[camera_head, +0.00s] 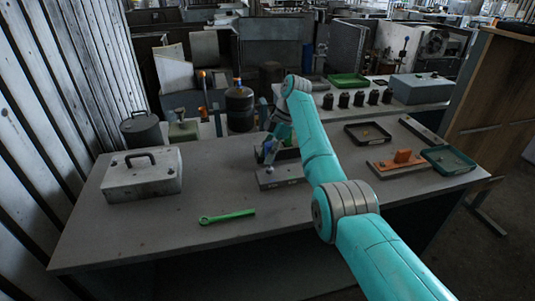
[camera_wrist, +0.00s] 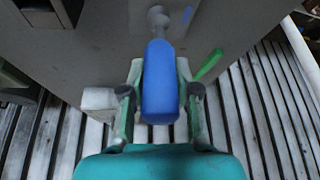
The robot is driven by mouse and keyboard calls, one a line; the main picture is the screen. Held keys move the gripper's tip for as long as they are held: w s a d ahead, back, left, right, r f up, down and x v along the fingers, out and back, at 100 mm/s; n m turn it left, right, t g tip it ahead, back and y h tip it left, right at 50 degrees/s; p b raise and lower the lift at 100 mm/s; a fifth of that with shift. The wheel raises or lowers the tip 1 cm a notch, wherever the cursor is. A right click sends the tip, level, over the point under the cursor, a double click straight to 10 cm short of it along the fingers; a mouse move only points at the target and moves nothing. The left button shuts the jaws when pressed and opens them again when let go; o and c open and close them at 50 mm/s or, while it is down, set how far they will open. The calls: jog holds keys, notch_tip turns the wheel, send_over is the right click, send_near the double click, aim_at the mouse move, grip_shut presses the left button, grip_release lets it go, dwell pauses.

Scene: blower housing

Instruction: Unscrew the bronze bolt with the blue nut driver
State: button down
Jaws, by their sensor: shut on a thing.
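My gripper (camera_wrist: 160,70) is shut on the blue nut driver (camera_wrist: 160,95), with one finger on each side of its handle. The driver's far end points to a round grey part at the top of the wrist view. In the head view my gripper (camera_head: 270,148) is over the middle of the table, close above a grey block (camera_head: 281,176). The driver is small and partly hidden there. I cannot make out the bronze bolt in either view, nor tell whether the driver touches it.
A green wrench (camera_head: 227,216) lies near the table's (camera_head: 170,235) front edge. A grey metal box (camera_head: 143,176) stands at the left. At the right are a black tray (camera_head: 350,139), an orange part (camera_head: 402,158) and a green tray (camera_head: 447,160). The front left is clear.

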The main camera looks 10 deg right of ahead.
jog(key=c, duration=1.4)
grip_release()
jog(key=shift+c, duration=0.2)
grip_shut()
jog(key=shift+r, duration=0.15)
